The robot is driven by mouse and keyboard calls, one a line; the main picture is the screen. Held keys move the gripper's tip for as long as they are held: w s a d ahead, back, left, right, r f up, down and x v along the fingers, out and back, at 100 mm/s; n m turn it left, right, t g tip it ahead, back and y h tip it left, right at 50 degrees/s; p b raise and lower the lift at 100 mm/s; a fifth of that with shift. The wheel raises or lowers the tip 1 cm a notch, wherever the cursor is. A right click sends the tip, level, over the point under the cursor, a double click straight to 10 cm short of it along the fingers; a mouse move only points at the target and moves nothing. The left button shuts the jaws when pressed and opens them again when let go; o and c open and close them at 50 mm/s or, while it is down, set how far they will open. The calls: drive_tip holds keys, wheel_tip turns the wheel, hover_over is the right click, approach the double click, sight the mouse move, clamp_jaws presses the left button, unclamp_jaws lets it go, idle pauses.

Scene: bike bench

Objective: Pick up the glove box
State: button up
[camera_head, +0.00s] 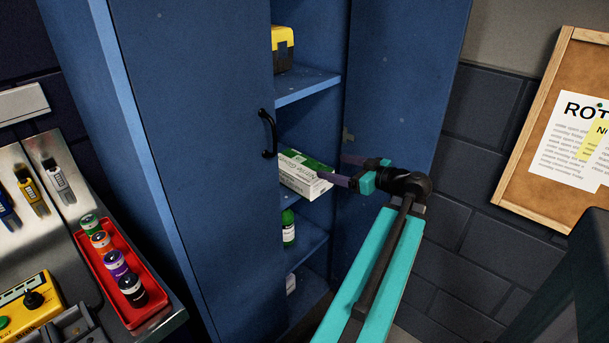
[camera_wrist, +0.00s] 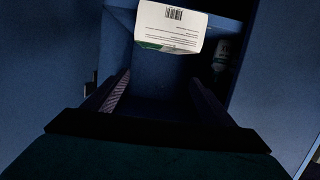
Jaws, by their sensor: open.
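The glove box (camera_head: 304,181), white and green with print on its side, lies on a middle shelf of the blue cabinet. It sticks out a little at the shelf's front. In the wrist view the glove box (camera_wrist: 170,27) shows a white face with a barcode and a green edge, ahead of my fingers. My gripper (camera_head: 335,170) is open and empty, at the right of the box in the head view. In the wrist view my gripper (camera_wrist: 162,92) has its two fingers apart, with the box beyond their tips. The back of the box is hidden.
The cabinet's left door (camera_head: 190,130) with a black handle (camera_head: 267,134) partly covers the shelves. A yellow and black case (camera_head: 283,48) is on the shelf above, a green bottle (camera_head: 289,227) below. A red tray (camera_head: 122,275) of small bottles is on the bench at left.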

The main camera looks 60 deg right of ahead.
drive_tip(key=o, duration=0.4)
drive_tip(key=shift+a+f+t+b, duration=0.1)
drive_tip(key=shift+f+t+b, duration=0.25)
drive_tip(key=shift+b, duration=0.2)
drive_tip(key=shift+c, duration=0.2)
drive_tip(key=shift+o, duration=0.6)
drive_tip(key=shift+w+f+b, duration=0.1)
drive_tip(key=shift+f+b, duration=0.2)
drive_tip(key=shift+b, duration=0.25)
drive_tip(key=t+b, duration=0.2)
drive_tip(key=b, duration=0.6)
approach(315, 173)
drive_tip(key=w, duration=0.1)
drive_tip(key=shift+w+f+m+g+h, duration=0.15)
drive_tip(key=shift+f+m+g+h, duration=0.1)
drive_tip(key=shift+f+m+h, duration=0.1)
drive_tip(key=shift+w, duration=0.1)
drive_tip(key=shift+w+d, duration=0.3)
drive_tip(key=shift+w, duration=1.1)
drive_tip(key=shift+w+d, duration=0.3)
drive_tip(key=shift+w, duration=1.1)
drive_tip(key=shift+w+d, duration=0.25)
drive_tip(key=shift+w, duration=1.15)
